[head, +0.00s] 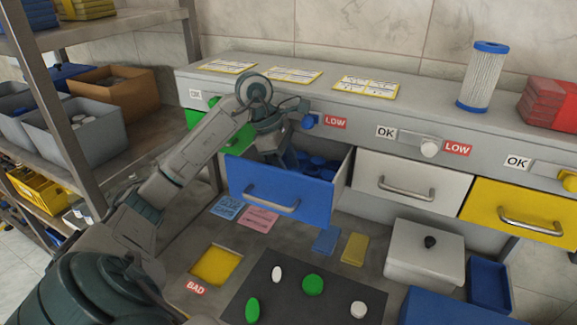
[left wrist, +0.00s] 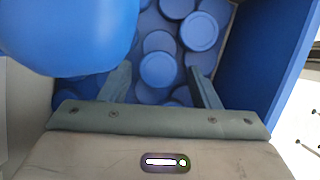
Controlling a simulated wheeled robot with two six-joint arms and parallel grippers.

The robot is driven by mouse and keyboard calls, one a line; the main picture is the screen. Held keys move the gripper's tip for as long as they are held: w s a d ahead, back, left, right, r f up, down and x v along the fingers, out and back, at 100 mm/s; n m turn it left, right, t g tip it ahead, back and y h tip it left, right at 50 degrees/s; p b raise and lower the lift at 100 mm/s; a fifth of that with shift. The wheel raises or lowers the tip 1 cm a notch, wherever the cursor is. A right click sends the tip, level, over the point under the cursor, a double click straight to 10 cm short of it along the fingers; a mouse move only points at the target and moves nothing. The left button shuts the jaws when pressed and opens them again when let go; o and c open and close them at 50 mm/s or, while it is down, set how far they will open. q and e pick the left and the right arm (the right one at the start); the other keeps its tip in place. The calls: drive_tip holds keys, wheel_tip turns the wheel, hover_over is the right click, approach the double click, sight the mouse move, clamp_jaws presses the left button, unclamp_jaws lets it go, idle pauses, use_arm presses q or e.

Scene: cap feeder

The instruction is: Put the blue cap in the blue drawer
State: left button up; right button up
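The blue drawer (head: 275,200) is pulled open and holds many blue caps (head: 318,168). My left gripper (head: 287,160) reaches down into it from above. In the left wrist view my left gripper (left wrist: 158,68) has its fingers spread apart, with nothing held between them. Loose blue caps (left wrist: 201,32) lie beneath it, one showing between the fingers. Which of them is the task's blue cap, I cannot tell. No blue cap shows on the dark mat (head: 275,275). My right gripper is not in view.
A blue knob (head: 309,121) sits above the drawer, close to my left gripper. White (head: 408,178) and yellow (head: 520,209) drawers are shut. The mat bears green (head: 313,285) and white (head: 358,310) caps. A yellow BAD opening (head: 216,266) lies left of it.

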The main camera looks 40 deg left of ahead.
use_arm(q)
drive_tip(key=shift+a+r, duration=0.2)
drive_tip(key=shift+r, duration=0.15)
drive_tip(key=b+v, duration=0.1)
drive_tip(key=v, duration=0.4)
drive_tip(key=shift+r, duration=0.15)
drive_tip(key=p+v, duration=0.3)
drive_tip(key=v, duration=0.3)
drive_tip(key=shift+a, duration=0.1)
